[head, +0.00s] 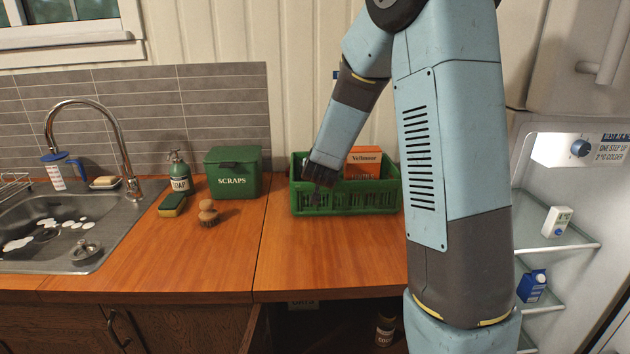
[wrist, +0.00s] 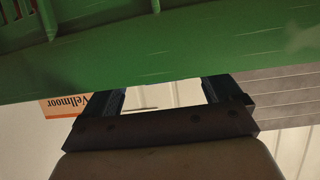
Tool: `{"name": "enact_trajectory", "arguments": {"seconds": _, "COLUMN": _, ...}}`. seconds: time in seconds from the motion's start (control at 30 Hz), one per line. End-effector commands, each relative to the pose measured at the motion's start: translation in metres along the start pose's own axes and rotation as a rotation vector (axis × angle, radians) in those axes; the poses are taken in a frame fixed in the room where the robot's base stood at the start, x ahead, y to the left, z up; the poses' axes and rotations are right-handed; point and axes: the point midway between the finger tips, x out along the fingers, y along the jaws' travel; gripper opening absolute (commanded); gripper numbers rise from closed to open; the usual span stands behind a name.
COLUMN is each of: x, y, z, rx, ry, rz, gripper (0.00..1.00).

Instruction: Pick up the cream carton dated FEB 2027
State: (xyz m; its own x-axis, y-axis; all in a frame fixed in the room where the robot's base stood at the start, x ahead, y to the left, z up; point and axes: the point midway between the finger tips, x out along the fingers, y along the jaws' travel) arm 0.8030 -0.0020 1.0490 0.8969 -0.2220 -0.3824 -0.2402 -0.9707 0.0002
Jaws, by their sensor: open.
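A blue carton with white (head: 531,286) stands on the shelf below. I cannot read a date on either, nor tell which is cream. My gripper (head: 317,192) is far to their left, pointing down at the left part of a green crate (head: 362,204). In the wrist view my gripper (wrist: 164,92) is open, with nothing seen between its fingers. The crate (wrist: 150,62) fills the top there and hides the fingertips.
An orange Vellmoor box (head: 363,161) stands in the crate. A green SCRAPS bin (head: 232,175), soap bottle (head: 179,172), sponge (head: 172,204) and brush (head: 208,213) are left of it. The counter (head: 330,260) before the crate is clear. My arm hides the counter's right end.

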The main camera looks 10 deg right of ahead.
Motion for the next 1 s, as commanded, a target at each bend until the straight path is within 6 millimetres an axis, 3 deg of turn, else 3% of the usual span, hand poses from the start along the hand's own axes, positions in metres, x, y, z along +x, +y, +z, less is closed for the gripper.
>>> {"name": "enact_trajectory", "arguments": {"seconds": 0.23, "x": 0.031, "y": -0.001, "z": -0.003, "rx": 0.001, "ry": -0.001, "rz": 0.001, "gripper": 0.92}}
{"name": "enact_trajectory", "arguments": {"seconds": 0.57, "x": 0.037, "y": -0.002, "z": -0.003, "rx": 0.0, "ry": -0.001, "rz": 0.0, "gripper": 0.92}}
{"name": "enact_trajectory", "arguments": {"seconds": 1.0, "x": 0.036, "y": -0.002, "z": -0.003, "rx": 0.0, "ry": -0.001, "rz": -0.001, "gripper": 0.51}}
